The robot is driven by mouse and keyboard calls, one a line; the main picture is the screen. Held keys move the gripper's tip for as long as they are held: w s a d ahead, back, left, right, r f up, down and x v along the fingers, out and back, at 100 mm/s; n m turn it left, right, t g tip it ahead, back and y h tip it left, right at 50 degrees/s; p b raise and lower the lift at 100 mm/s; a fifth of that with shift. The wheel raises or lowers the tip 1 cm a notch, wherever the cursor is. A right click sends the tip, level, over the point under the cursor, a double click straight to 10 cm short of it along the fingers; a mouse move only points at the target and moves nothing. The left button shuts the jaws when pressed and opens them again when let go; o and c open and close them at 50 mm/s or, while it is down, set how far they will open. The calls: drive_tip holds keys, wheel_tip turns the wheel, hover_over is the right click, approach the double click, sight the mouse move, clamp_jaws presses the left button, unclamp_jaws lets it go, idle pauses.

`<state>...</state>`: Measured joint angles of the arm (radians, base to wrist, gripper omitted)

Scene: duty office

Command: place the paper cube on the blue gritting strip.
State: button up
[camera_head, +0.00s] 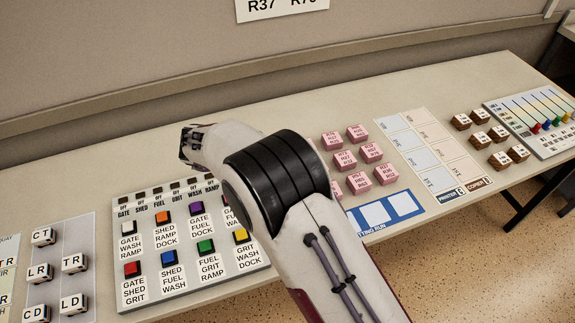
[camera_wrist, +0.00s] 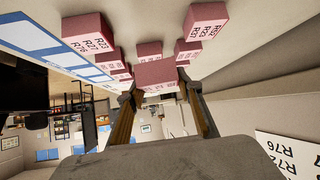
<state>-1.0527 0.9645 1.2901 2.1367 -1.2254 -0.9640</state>
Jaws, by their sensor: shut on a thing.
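In the wrist view my gripper (camera_wrist: 158,96) is shut on a pink paper cube (camera_wrist: 156,73), gripped between its two fingertips. The dark print on its near face is too small to read. Whether the cube is clear of the table cannot be told. In the head view my arm hides the fingertips and the held cube. The blue gritting strip (camera_head: 418,203), with white squares, lies in front of the pink cubes, partly behind my arm. It also shows at the upper left of the wrist view (camera_wrist: 65,66).
Several other pink printed cubes (camera_head: 357,133) stand close around the held one, also in the wrist view (camera_wrist: 207,20). A button panel (camera_head: 180,283) lies left of my arm. A pale card sheet (camera_head: 433,152) and brown cubes (camera_head: 480,116) lie to the right. The wall (camera_head: 120,60) is behind.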

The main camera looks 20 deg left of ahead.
drive_tip(key=shift+r, duration=1.2)
drive_tip(key=shift+s+a+r, duration=0.2)
drive_tip(key=shift+a+r, duration=0.15)
drive_tip(key=shift+r, duration=0.3)
drive_tip(key=shift+s+d+r, duration=0.15)
drive_tip(key=shift+s+r, duration=0.3)
drive_tip(key=shift+s, duration=0.1)
drive_tip(key=s+d+f+m+g+h, duration=0.1)
drive_tip(key=s+d+f+m, duration=0.1)
drive_tip(key=s+d, duration=0.9)
drive_tip(key=d, duration=0.2)
drive_tip(key=shift+s+d, duration=0.35)
drive_tip(key=shift+f, duration=3.1)
